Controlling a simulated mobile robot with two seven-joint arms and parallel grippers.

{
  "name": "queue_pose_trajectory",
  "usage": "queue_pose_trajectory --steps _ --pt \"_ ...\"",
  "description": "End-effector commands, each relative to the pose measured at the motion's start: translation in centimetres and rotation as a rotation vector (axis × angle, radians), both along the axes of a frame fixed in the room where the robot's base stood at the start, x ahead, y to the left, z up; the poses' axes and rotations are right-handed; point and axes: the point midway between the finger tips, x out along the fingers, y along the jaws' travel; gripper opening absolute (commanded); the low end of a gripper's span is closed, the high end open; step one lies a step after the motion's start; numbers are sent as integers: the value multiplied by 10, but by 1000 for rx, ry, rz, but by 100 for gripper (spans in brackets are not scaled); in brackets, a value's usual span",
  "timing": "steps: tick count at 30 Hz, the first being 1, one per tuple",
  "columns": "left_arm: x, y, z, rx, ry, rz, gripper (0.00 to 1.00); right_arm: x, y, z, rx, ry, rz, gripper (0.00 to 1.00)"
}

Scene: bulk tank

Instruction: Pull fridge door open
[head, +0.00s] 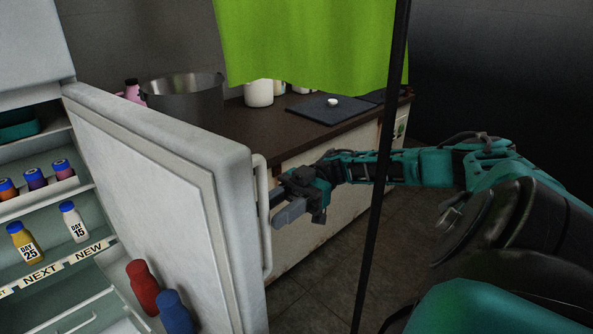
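The white fridge door (165,165) stands swung well open, its inner side facing me and the shelves exposed on the left. Its long vertical handle (263,225) is on the outer face near the door's free edge. My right gripper (277,209) comes in from the right with its fingers pointing left at the handle, around mid-height. Its two grey fingers look apart, with their tips close beside the handle. I cannot tell whether they touch it. My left gripper is out of view.
The fridge shelves hold several small bottles (77,222); red and blue bottles (143,287) sit at the lower door. Behind is a counter (260,120) with a large pot (185,98). A thin dark pole (376,200) stands before my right arm, beside a green cloth (310,45).

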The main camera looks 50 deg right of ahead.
Motion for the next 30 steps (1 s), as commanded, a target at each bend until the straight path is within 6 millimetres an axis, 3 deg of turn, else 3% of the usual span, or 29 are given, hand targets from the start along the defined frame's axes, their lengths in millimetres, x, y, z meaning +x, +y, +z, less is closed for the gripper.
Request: queue_pose_trajectory --steps 9,15,21,30 --pt "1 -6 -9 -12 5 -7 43 -2 -64 -2 -1 -4 -5 40" --pt "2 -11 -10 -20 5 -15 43 -4 -90 -2 -1 -3 -4 40" --pt "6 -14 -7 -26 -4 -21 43 -5 -102 -1 0 -1 -2 40" --pt "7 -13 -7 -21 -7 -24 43 -6 -104 0 0 1 0 40"
